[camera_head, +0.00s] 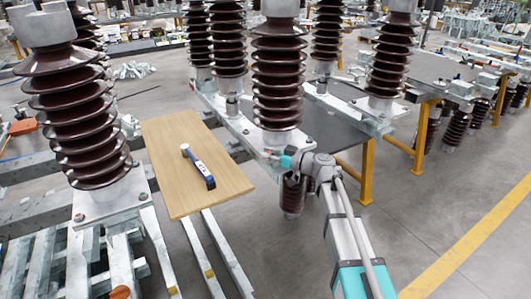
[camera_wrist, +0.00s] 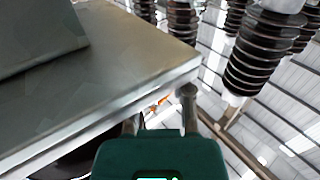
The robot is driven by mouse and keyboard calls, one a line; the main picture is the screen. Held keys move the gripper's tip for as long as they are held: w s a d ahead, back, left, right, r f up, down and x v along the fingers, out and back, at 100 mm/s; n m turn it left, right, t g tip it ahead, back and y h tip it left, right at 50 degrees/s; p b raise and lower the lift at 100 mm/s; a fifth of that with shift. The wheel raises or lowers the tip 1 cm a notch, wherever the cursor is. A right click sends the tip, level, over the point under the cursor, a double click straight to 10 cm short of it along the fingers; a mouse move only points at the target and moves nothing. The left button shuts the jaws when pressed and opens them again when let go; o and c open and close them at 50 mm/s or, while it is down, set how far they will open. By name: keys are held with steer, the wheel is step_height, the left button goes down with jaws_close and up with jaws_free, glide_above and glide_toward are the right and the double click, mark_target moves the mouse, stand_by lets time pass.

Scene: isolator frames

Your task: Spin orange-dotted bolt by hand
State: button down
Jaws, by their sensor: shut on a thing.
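My gripper (camera_head: 272,153) reaches from the lower right to the near edge of the base plate under the middle brown insulator (camera_head: 278,75) in the head view. In the wrist view its two fingers (camera_wrist: 160,108) stand at the edge of a grey metal plate (camera_wrist: 120,65). A small orange mark (camera_wrist: 160,103) shows between the fingertips, at the plate's edge. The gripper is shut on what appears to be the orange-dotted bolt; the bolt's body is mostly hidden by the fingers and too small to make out.
A wooden board (camera_head: 165,150) with a blue-and-white tool (camera_head: 199,166) on it lies left of my gripper. A large brown insulator (camera_head: 80,110) stands farther left. Yellow table legs (camera_head: 367,170) stand to the right. Open grey floor lies at the lower right, crossed by a yellow line (camera_head: 470,252).

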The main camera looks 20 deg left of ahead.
steer(key=shift+s+d+m+t+h, duration=0.15)
steer(key=shift+m+t, duration=0.3)
steer(key=shift+t, duration=0.25)
steer(key=shift+w+d+m+t+h, duration=0.15)
steer(key=shift+m+t, duration=0.3)
steer(key=shift+t, duration=0.25)
